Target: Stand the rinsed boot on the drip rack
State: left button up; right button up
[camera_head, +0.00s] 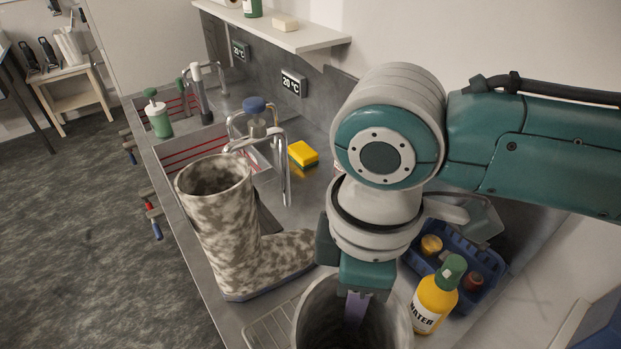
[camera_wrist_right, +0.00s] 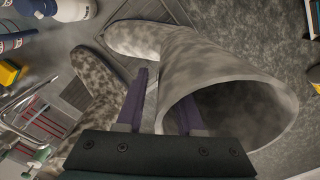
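A mottled grey-white boot (camera_head: 218,215) stands upright on the bench, left of centre in the head view; part of it shows in the wrist view (camera_wrist_right: 95,95). A second mottled boot (camera_head: 308,318) is at the bottom of the head view, its opening up; it fills the wrist view's right half (camera_wrist_right: 205,55). A wire rack (camera_head: 262,334) lies between and around this second boot; its sole's contact is hidden. My right gripper (camera_head: 357,310) is over the second boot's rim. In the wrist view its fingers (camera_wrist_right: 163,100) are apart, one inside the opening, one outside the wall. My left gripper is not in view.
Behind the boots are the sink (camera_head: 185,148), a metal tap (camera_head: 284,165) and a yellow sponge (camera_head: 303,153). A yellow bottle (camera_head: 432,302) and a blue crate (camera_head: 471,305) stand close on the right. The bench's left edge drops to the floor.

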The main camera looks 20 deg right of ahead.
notch_tip(320, 180, up, 12)
jog(key=shift+r+b, duration=0.15)
jog(key=shift+b, duration=0.3)
